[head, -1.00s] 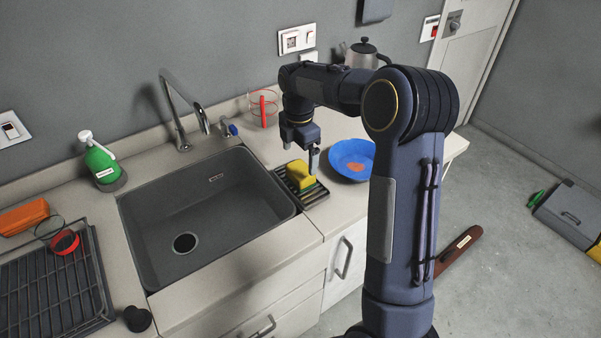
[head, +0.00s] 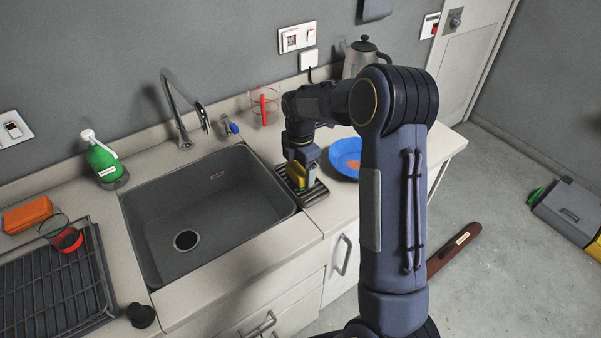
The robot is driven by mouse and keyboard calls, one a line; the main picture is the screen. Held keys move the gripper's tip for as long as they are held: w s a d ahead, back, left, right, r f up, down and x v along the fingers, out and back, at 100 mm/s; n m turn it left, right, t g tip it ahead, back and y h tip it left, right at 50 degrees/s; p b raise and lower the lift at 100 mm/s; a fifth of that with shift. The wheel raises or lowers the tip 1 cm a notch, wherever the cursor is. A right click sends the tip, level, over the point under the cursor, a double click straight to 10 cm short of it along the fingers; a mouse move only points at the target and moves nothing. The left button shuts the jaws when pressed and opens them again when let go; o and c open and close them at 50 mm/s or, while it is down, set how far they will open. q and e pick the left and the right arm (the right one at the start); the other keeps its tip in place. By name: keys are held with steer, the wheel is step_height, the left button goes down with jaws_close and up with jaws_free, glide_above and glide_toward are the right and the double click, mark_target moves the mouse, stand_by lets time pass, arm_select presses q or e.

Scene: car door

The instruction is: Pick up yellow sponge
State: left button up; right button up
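The yellow sponge (head: 297,174) is at the black slatted rack (head: 313,194) on the counter, just right of the sink. My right gripper (head: 302,174) is down at the sponge, pointing downward, with a finger along the sponge's right side. The gripper hides part of the sponge, and I cannot tell whether the fingers press on it. My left gripper is not in view.
The sink (head: 215,220) with its tap (head: 182,115) lies left of the rack. A blue bowl (head: 345,158) sits close on the right. A glass with a red item (head: 264,106) and a kettle (head: 362,58) stand behind.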

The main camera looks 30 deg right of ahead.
steer(key=shift+c, duration=1.1)
